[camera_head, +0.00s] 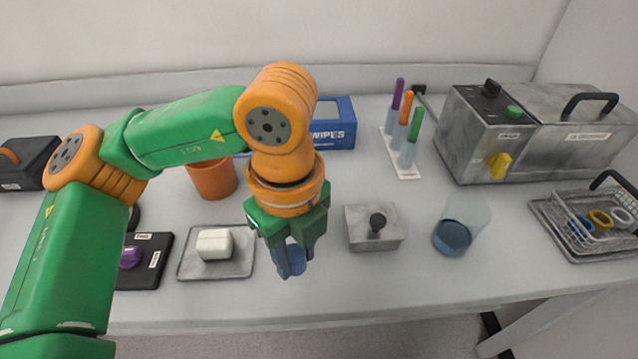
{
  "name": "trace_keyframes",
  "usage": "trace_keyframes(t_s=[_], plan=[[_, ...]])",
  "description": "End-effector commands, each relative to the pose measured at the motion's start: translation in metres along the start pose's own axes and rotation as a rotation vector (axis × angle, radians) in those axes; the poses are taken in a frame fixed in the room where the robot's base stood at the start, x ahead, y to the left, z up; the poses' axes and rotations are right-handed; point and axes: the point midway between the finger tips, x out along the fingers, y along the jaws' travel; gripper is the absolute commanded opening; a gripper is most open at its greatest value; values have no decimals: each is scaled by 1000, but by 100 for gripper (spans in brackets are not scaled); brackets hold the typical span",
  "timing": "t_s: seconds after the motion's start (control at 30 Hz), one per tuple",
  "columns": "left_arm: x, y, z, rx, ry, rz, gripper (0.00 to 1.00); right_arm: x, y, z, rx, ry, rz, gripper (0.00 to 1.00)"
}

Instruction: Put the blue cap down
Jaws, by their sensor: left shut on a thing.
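My left gripper (291,262) hangs pointing down over the front middle of the bench, between the tray with the white block and the small metal box. It is shut on the blue cap (292,257), which shows only as a small blue patch at the fingertips. The fingers hide most of the cap, and I cannot tell whether its underside touches the bench. My right gripper is not in view.
A metal tray with a white block (214,244) lies left of the gripper. A lidded metal box (374,228) and a clear beaker (467,215) stand to its right. An orange cup (212,178) and blue wipes box (335,124) stand behind. The bench's front strip is clear.

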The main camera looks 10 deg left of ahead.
Motion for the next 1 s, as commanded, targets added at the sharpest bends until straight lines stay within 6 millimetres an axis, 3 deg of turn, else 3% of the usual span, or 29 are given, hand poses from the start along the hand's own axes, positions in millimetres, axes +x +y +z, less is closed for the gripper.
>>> trace_keyframes(t_s=[0.17, 0.3, 0.7, 0.73, 0.8, 0.83, 1.0], plan=[[24, -9, 12, 0, 1, 4, 0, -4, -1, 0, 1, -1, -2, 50], [46, -9, 12, 2, 0, 1, 0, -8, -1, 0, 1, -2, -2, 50], [54, -10, 11, 1, 0, -2, 0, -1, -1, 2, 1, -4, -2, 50], [52, -10, 11, 1, 0, -2, 42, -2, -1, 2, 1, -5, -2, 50], [52, -10, 11, 1, 0, -2, 60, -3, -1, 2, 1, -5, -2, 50], [52, -10, 11, 1, 0, -2, 66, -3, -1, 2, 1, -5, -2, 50], [52, -10, 11, 1, 0, -1, 66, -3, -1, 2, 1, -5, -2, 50]])
